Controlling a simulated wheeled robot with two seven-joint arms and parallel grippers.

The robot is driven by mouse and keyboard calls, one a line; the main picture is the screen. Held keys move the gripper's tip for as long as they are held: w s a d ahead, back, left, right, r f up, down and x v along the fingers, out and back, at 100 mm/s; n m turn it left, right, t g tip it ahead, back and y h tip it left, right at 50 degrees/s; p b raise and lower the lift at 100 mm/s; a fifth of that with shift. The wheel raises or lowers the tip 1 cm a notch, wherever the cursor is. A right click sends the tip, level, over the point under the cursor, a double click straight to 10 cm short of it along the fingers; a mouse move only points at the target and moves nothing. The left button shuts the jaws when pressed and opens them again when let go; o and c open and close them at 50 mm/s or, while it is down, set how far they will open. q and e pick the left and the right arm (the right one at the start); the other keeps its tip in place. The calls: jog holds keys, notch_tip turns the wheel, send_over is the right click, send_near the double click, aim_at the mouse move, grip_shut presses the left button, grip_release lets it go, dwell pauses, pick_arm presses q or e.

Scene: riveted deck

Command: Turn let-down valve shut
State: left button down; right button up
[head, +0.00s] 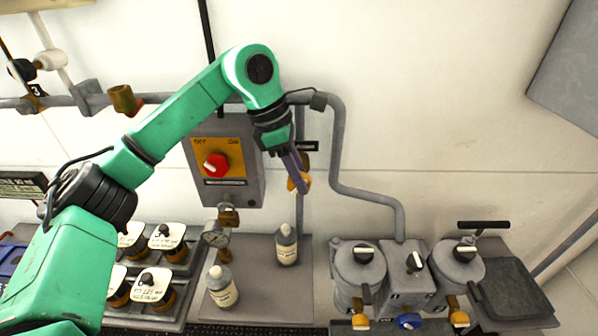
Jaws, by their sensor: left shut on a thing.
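My green left arm reaches in from the left, and its gripper (299,182) points down at the vertical grey pipe right of the switch box. The gripper is shut on an orange-yellow valve handle (293,184), which shows partly behind the dark fingers. A small black label (307,146) sits just above; its text is too small to read. The valve body is mostly hidden by the gripper. My right gripper is not in view.
A grey switch box (252,185) with a red knob hangs left of the gripper. Two white bottles (287,245) (222,287) and a gauge (215,234) stand below. Grey lidded pots (360,275) are at the right. Labelled jars (153,285) sit at left.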

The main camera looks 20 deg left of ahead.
pick_arm(q)
jog(key=y+p, duration=0.1)
jog(key=p, duration=0.1)
jog(key=y+p, duration=0.1)
jog(key=d+g+y+p, duration=0.1)
jog(key=y+p, duration=0.1)
jog(key=shift+w+r+p, duration=0.1)
jog(key=shift+r+p, duration=0.2)
jog(key=shift+p, duration=0.05)
jog(key=shift+y+p, duration=0.35)
jog(key=shift+y, duration=0.25)
jog(key=shift+w+d+f+g+y+p, duration=0.1)
jog(key=shift+f+g+y+p, duration=0.15)
jog(key=shift+y, duration=0.3)
jog(key=shift+d+f+g+y+p, duration=0.1)
jog(key=shift+g+y+p, duration=0.15)
jog(key=shift+y, duration=0.3)
jog(key=shift+f+y, duration=0.3)
jog(key=shift+y, duration=0.9)
jog(key=shift+g, duration=0.3)
jog(key=c, duration=0.6)
grip_release()
jog(key=shift+d+f, duration=0.1)
